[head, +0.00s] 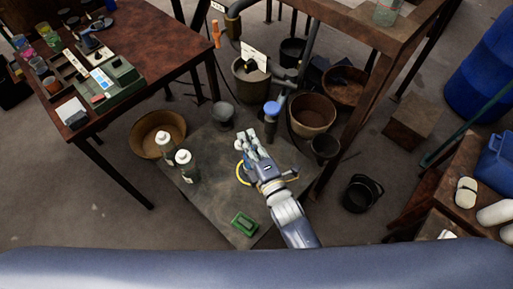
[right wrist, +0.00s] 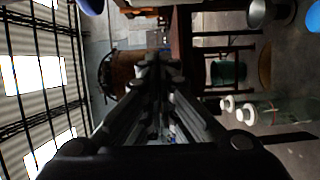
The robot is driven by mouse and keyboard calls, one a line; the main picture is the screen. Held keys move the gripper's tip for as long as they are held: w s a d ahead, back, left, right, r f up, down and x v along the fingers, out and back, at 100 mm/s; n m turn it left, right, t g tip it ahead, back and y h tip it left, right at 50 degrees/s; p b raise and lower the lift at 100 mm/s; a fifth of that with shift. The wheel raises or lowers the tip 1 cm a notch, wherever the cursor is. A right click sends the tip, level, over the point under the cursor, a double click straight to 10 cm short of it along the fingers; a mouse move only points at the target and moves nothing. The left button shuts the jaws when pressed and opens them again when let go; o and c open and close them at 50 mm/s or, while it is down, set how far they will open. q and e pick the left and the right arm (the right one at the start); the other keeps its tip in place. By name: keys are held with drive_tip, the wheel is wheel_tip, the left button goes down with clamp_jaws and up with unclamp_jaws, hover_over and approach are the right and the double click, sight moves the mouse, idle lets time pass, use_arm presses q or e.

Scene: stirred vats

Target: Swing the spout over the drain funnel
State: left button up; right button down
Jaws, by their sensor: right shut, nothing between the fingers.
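The spout (head: 271,112), with a blue end, hangs from a pipe above the grey mat near the middle of the head view. A grey funnel (head: 222,112) stands to its left and a dark funnel (head: 325,149) to its right; I cannot tell which is the drain funnel. The spout's end lies over neither. My right gripper (head: 247,137) is shut and empty, in front of the spout and apart from it in the picture. In the right wrist view its fingers (right wrist: 158,72) are together. My left gripper is not in view.
Two white-capped bottles (head: 186,163), a tan bowl (head: 158,134) and a green block (head: 244,223) are around the grey mat (head: 215,205). Brown pots (head: 312,113) stand behind right. A desk (head: 150,30) is at left, and a black bucket (head: 361,195) at right.

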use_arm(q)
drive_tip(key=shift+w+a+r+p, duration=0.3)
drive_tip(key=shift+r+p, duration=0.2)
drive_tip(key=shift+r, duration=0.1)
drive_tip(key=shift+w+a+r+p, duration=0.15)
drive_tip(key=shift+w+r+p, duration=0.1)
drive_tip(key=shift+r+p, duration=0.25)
use_arm(e)
drive_tip(key=w+d, duration=0.3)
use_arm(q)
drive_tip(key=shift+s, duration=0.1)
